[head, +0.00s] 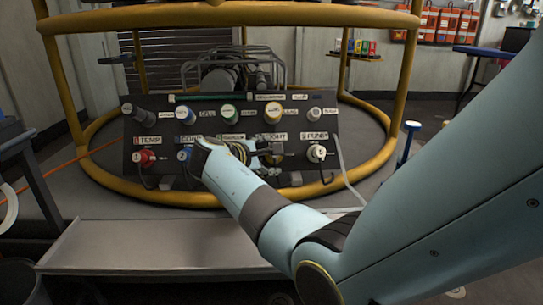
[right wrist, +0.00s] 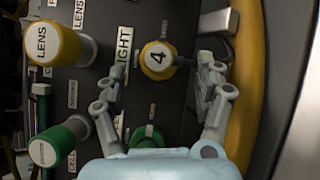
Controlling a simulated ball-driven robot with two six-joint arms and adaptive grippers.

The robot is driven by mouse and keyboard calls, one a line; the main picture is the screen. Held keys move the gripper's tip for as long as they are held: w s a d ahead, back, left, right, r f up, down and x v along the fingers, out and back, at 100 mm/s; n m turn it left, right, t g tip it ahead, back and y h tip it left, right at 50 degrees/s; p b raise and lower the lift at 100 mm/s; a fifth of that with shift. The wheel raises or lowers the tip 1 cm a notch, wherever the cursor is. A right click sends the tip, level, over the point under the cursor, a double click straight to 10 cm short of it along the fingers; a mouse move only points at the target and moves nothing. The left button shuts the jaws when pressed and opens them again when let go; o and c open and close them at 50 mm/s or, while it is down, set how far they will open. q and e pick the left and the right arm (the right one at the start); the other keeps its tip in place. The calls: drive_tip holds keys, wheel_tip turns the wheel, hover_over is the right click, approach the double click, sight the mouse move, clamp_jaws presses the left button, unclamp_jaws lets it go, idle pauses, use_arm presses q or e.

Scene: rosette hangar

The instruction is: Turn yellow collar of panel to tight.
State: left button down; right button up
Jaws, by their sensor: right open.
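The panel (head: 190,130) is a dark tilted board with two rows of coloured, labelled collars. In the right wrist view a yellow collar marked 4 (right wrist: 157,60) sits beside the LIGHT label. Another yellow collar, marked LENS (right wrist: 55,43), stands at upper left; a yellow collar also shows in the panel's upper row in the head view (head: 273,112). My right gripper (right wrist: 163,73) is open, with one finger on each side of the collar marked 4; I cannot tell whether they touch it. In the head view my right gripper partly hides that collar. My left gripper is not in view.
Green collars (right wrist: 58,145) stand close to my right gripper in the wrist view. A red collar (head: 144,159) and a white one (head: 316,153) are in the lower row. A yellow ring frame (head: 100,195) surrounds the panel. A grey ledge (head: 150,246) lies in front.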

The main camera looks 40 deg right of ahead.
drive_tip(key=v, duration=0.4)
drive_tip(key=shift+a, duration=0.1)
drive_tip(key=shift+s+a, duration=0.1)
idle(0.3)
